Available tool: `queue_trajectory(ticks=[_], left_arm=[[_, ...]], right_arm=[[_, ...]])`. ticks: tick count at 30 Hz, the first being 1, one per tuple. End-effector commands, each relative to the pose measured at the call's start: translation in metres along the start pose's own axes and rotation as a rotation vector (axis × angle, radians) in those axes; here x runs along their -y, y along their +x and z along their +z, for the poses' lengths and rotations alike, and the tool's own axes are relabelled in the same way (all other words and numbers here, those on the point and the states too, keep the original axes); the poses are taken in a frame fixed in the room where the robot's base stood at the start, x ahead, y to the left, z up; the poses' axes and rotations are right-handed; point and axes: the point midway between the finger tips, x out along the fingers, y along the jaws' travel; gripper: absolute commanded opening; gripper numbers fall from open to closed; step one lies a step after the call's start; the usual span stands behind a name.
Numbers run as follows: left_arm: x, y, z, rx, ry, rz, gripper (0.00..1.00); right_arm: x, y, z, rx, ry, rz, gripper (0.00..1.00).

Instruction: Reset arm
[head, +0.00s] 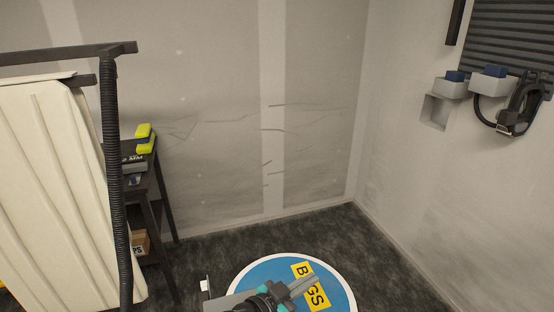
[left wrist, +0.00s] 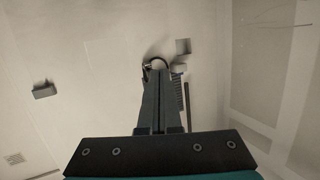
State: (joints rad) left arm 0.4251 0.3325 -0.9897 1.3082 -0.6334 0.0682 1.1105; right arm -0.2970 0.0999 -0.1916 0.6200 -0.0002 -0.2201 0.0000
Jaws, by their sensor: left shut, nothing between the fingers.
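My left gripper (head: 304,285) shows at the bottom of the head view, above a round blue floor disc (head: 256,274) with a yellow label. Its fingers are together and hold nothing. In the left wrist view the closed fingers of the left gripper (left wrist: 160,75) point up the picture, toward a pale wall. My right gripper is in neither view.
A dark shelf (head: 160,205) with yellow-green items (head: 144,138) stands at the left, beside a cream panel (head: 55,190) and a black ribbed hose (head: 116,180). A black hose-like device (head: 520,105) hangs on the right wall. The dark carpet is clear around the disc.

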Motion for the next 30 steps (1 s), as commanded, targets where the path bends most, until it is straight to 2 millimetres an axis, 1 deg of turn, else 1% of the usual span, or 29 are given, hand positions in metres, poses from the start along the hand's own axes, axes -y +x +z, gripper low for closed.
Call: queue_trajectory(ticks=[1,3,5,7,11,14,15,17,18,21,24,30], left_arm=[[-0.002,-0.005,-0.005,-0.01,-0.039,-0.068,0.0],[0.003,-0.015,-0.009,-0.001,-0.081,-0.174,0.0],[0.009,-0.026,-0.009,0.025,-0.12,-0.26,0.0],[0.016,-0.043,-0.005,0.072,-0.165,-0.353,0.0],[0.025,-0.085,0.013,0.206,-0.251,-0.496,0.0],[0.026,-0.124,0.031,0.337,-0.314,-0.571,0.0],[0.024,-0.141,0.039,0.394,-0.339,-0.593,0.0],[0.019,-0.168,0.05,0.483,-0.372,-0.615,0.0],[0.015,-0.185,0.057,0.541,-0.392,-0.622,0.0],[0.003,-0.224,0.07,0.667,-0.431,-0.623,0.0],[-0.009,-0.254,0.078,0.766,-0.454,-0.61,0.0],[-0.033,-0.303,0.085,0.917,-0.487,-0.565,0.0]], right_arm=[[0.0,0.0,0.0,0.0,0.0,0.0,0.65],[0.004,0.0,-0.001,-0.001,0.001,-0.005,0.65],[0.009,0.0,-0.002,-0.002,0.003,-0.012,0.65],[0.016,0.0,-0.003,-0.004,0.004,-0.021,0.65],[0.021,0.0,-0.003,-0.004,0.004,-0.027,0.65],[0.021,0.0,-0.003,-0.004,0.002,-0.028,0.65],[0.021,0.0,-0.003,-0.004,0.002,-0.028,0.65],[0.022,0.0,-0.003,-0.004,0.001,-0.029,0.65],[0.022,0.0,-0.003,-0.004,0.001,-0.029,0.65],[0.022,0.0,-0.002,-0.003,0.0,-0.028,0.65],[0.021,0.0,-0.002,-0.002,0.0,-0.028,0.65],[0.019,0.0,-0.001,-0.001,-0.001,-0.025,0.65]])
